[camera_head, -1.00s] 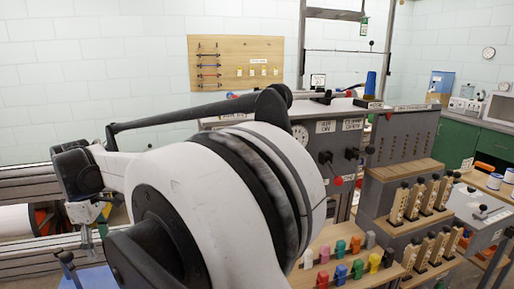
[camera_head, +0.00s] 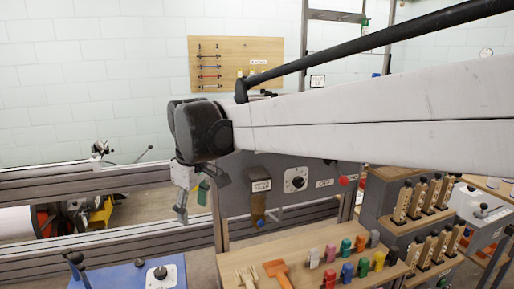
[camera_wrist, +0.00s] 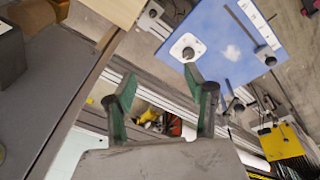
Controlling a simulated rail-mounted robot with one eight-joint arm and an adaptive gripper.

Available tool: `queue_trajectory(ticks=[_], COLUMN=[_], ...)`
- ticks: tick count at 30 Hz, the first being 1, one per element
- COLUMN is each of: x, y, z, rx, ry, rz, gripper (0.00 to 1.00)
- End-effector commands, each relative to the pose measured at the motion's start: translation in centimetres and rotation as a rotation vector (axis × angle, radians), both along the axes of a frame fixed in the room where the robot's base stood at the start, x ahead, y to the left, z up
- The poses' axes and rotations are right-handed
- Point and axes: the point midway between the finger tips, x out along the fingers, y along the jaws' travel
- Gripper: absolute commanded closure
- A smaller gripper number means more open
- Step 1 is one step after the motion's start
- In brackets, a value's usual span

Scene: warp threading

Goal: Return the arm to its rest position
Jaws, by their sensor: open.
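My gripper (camera_head: 190,205) hangs below my wrist at the left-centre of the head view, fingers down. In the wrist view my gripper (camera_wrist: 160,76) shows two green-and-grey fingers spread apart with nothing between them. It is in the air, apart from any surface. My white arm stretches across the upper right of the head view and hides part of the machine and back wall.
A blue panel (camera_head: 110,279) with a round knob lies front left. Grey rails (camera_head: 90,183) run behind my gripper. A grey control box (camera_head: 318,183) stands to the right. A wooden board (camera_head: 320,248) holds several coloured pegs.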

Motion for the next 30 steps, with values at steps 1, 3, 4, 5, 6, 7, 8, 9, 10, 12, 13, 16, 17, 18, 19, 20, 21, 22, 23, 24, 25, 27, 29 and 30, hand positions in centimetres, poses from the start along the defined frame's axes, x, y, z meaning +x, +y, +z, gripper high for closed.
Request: queue_trajectory(ticks=[1,3,4,5,6,7,8,9,10,12,13,16,17,18,19,20,21,22,23,24,25,27,29,30], x=[-0.4,-0.9,-1.2,-1.5,-2.0,-2.3,-2.7,-3.3,-3.7,-4.8,-5.3,-7.1,-7.6,-8.4,-9.0,-9.6,-10.4,-11.0,-11.6,-12.4,-13.1,-14.6,-15.7,-16.5], y=[-2.3,-5.2,-6.3,-7.5,-9.0,-10.1,-11.2,-12.7,-13.8,-16.2,-17.2,-20.4,-21.4,-22.6,-23.5,-24.3,-25.4,-26.2,-27.0,-28.0,-28.7,-30.3,-31.6,-32.3], z=[0.5,0.9,1.1,1.2,1.4,1.5,1.6,1.6,1.7,1.6,1.5,1.2,1.0,0.8,0.6,0.4,0.0,-0.2,-0.5,-0.9,-1.3,-2.2,-3.0,-3.5], rx=[0.012,0.031,0.039,0.047,0.058,0.067,0.075,0.086,0.094,0.113,0.122,0.149,0.158,0.169,0.178,0.186,0.198,0.207,0.215,0.226,0.234,0.255,0.274,0.284], ry=[-0.012,-0.027,-0.036,-0.043,-0.052,-0.060,-0.067,-0.077,-0.085,-0.102,-0.111,-0.137,-0.145,-0.156,-0.164,-0.172,-0.184,-0.191,-0.201,-0.213,-0.221,-0.242,-0.260,-0.271], rz=[-0.047,-0.112,-0.140,-0.168,-0.205,-0.233,-0.261,-0.298,-0.326,-0.391,-0.418,-0.509,-0.536,-0.573,-0.599,-0.626,-0.662,-0.689,-0.715,-0.752,-0.778,-0.840,-0.891,-0.923], gripper=[0.51,0.51,0.51,0.51,0.51,0.51,0.51,0.51,0.51,0.51,0.51,0.51,0.51,0.51,0.51,0.51,0.51,0.51,0.51,0.51,0.51,0.51,0.51,0.51])
